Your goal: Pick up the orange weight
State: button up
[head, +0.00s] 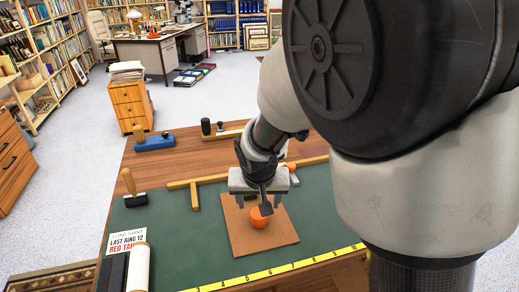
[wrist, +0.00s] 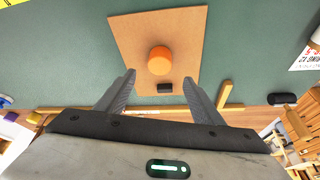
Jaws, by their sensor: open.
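The orange weight (head: 258,218) is a small round-topped cylinder standing on a square brown board (head: 279,238) on the green mat. In the wrist view the orange weight (wrist: 160,60) lies beyond and between my fingertips, near the middle of the board (wrist: 130,42). My gripper (head: 260,206) is open and empty above the board, and in the head view a finger partly covers the weight. In the wrist view my gripper (wrist: 159,84) shows both fingers spread wide, with neither seen touching the weight.
A wooden T-square (head: 235,178) crosses the mat behind the board. A yellow ruler (head: 280,270) runs along the front edge. A brush (head: 132,190), a lettered card (head: 127,241) and a white roll (head: 139,268) are at the left. A blue-based tool (head: 154,143) stands farther back.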

aim_at(259, 213)
jog(key=x, duration=0.5)
jog(key=shift+f+b, duration=0.1)
jog(key=shift+b, duration=0.2)
jog(key=shift+b+x, duration=0.35)
jog(key=shift+x, duration=2.35)
grip_shut()
